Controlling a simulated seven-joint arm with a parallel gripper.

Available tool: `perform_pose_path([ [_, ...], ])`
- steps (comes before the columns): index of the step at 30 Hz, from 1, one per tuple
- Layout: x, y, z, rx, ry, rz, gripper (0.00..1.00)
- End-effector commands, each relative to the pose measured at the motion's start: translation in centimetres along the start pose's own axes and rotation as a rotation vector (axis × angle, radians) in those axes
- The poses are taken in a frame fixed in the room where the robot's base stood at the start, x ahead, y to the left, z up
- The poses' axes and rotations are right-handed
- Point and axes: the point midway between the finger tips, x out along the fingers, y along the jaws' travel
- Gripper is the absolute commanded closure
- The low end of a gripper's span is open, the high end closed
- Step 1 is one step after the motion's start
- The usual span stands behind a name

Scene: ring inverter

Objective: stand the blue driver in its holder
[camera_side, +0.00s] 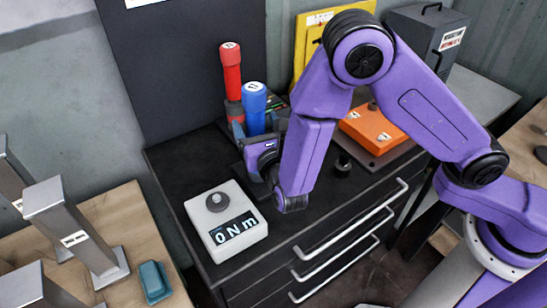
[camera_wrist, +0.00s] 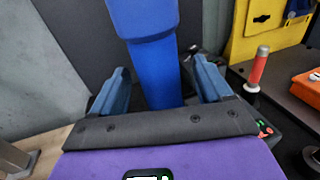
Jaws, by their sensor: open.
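The blue driver (camera_side: 254,105) stands upright beside the red driver (camera_side: 231,70) at the back of the black cabinet top. Its lower end is hidden behind my gripper, so I cannot tell how it is seated. A dark holder (camera_side: 277,108) shows partly behind the drivers. My gripper (camera_side: 250,140) is low at the blue driver. In the wrist view, the blue driver (camera_wrist: 157,65) rises between the two blue-grey fingers of my gripper (camera_wrist: 163,88).
A white torque meter (camera_side: 226,222) reading "0 Nm" sits at the cabinet's front left. An orange case (camera_side: 371,130) lies to the right, with a dark knob (camera_side: 343,163) in front. A red-handled tool (camera_wrist: 259,66) stands right in the wrist view. A dark panel (camera_side: 185,60) rises behind.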

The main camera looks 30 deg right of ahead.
Motion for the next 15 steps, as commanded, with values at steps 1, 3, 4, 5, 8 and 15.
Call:
perform_pose_path([
  [1,-1.2,0.2,0.0,-0.001,0.001,0.008,0.22],
  [3,-2.7,0.2,0.0,-0.001,0.000,0.006,0.22],
  [4,-3.3,0.2,0.1,-0.001,-0.001,0.008,0.22],
  [5,-4.0,0.2,0.1,0.000,-0.001,0.007,0.22],
  [8,-6.1,0.1,0.1,-0.001,-0.001,0.007,0.22],
  [15,-11.0,0.2,0.1,0.001,-0.002,0.007,0.22],
])
